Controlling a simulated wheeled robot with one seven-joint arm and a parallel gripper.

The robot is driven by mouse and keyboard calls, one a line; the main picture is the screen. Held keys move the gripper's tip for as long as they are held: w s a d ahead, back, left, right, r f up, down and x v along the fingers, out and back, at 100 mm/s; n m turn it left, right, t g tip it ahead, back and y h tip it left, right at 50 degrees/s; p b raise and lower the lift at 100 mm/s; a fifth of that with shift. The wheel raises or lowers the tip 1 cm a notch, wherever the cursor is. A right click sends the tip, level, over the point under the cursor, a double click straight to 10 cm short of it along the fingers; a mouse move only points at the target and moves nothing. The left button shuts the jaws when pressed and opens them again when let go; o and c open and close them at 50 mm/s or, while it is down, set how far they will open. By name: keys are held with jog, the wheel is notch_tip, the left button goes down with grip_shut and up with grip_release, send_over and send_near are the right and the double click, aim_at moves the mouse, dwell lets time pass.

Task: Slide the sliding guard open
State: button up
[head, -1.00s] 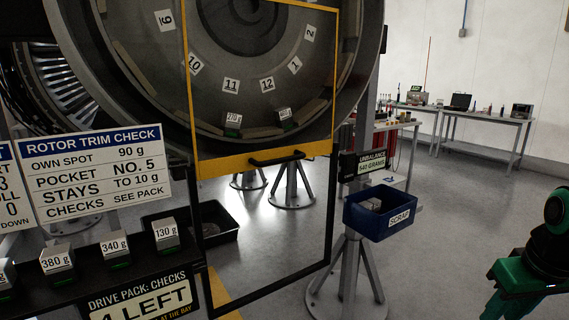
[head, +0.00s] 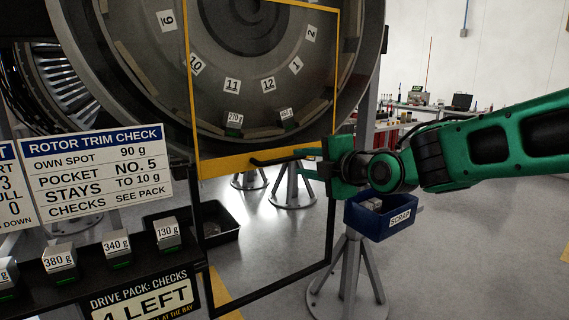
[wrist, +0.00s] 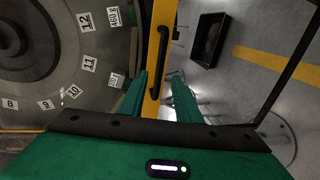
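The sliding guard (head: 222,165) is a yellow-framed panel in front of the rotor face, with a thick yellow bar along its bottom edge. A black handle (head: 268,162) is fixed to that bar; its right end is hidden by my gripper in the head view. My gripper (head: 306,164) is open at the handle's right part, its fingers pointing left. In the wrist view my gripper's fingers (wrist: 160,79) are spread on either side of the yellow bar and the handle (wrist: 162,50). I cannot tell whether either finger touches the handle.
A dark frame (head: 333,225) continues below the yellow bar. A blue scrap bin (head: 376,220) on a stand sits below my gripper. Weight blocks (head: 117,243) and signs (head: 97,172) stand at the left. A black tray (head: 215,225) lies behind the frame.

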aim_at(286, 160)
jog(key=x, duration=0.9)
jog(key=shift+w+a+f, duration=0.1)
jog(key=shift+w+a, duration=0.05)
jog(key=shift+w, duration=0.05)
grip_shut()
